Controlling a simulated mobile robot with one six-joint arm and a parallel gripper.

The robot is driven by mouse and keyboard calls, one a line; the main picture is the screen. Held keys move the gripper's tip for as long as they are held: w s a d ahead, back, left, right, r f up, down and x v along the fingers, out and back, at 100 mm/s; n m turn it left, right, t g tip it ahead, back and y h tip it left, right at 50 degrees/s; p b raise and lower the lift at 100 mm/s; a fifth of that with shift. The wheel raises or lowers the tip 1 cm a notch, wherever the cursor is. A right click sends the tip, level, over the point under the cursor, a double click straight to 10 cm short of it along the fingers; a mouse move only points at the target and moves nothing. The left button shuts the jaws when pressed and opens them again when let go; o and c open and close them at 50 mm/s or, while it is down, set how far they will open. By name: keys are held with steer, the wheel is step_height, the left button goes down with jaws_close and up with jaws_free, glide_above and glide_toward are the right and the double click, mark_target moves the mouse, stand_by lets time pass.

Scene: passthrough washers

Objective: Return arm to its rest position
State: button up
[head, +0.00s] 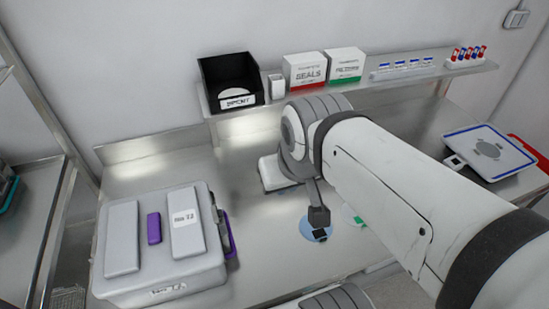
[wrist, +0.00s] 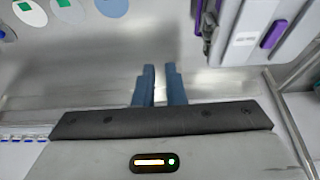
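My gripper (wrist: 159,86) shows in the wrist view with its two blue fingers pointing over the steel bench (wrist: 110,60). A narrow gap is between the fingers, and nothing is held in it. In the head view my white arm reaches in from the lower right and bends down over the middle of the bench (head: 258,225). The fingertips cannot be made out there.
A grey case (head: 160,285) with purple parts stands at the bench's left. A blue disc (head: 308,230) and a green-marked disc (head: 362,221) lie near my wrist. A shelf (head: 375,82) behind holds a black bin (head: 229,82) and boxes. A blue-rimmed tray (head: 512,174) is right.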

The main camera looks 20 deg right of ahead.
step_height(320, 180, down, 11)
steer(key=g+b, duration=0.1)
steer(key=b, duration=0.7)
steer(key=shift+w+r, duration=0.2)
steer(key=shift+w, duration=0.1)
